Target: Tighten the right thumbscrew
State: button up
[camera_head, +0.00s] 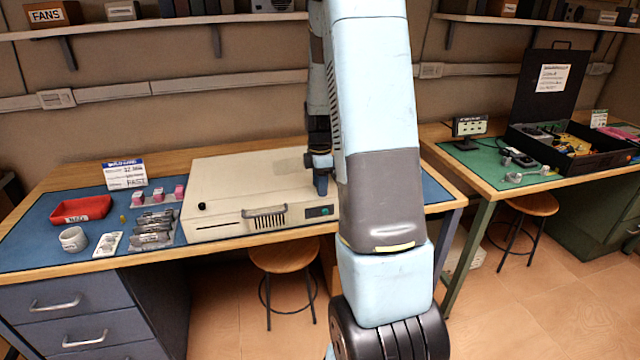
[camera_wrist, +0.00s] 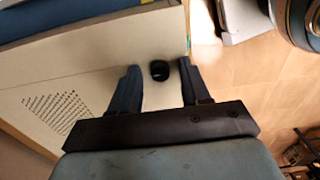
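A cream computer case (camera_head: 225,180) lies flat on the left bench. A black thumbscrew (camera_head: 201,206) shows at its front left. In the wrist view, a black round thumbscrew (camera_wrist: 160,70) sits near the edge of the case (camera_wrist: 100,65); in the head view my arm and gripper hide this one. My gripper (camera_wrist: 159,68) is open, with one blue finger on each side of this thumbscrew and a visible gap to both. I cannot tell how far the fingertips are above the case. In the head view my gripper (camera_head: 320,182) points down at the right part of the case.
Left of the case are a red bin (camera_head: 82,209), a white mug (camera_head: 73,239), metal parts (camera_head: 153,229) and a sign (camera_head: 125,175) on the blue mat. A stool (camera_head: 285,256) stands below. A second bench with a green mat (camera_head: 480,168) is at right.

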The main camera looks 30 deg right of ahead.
grip_shut()
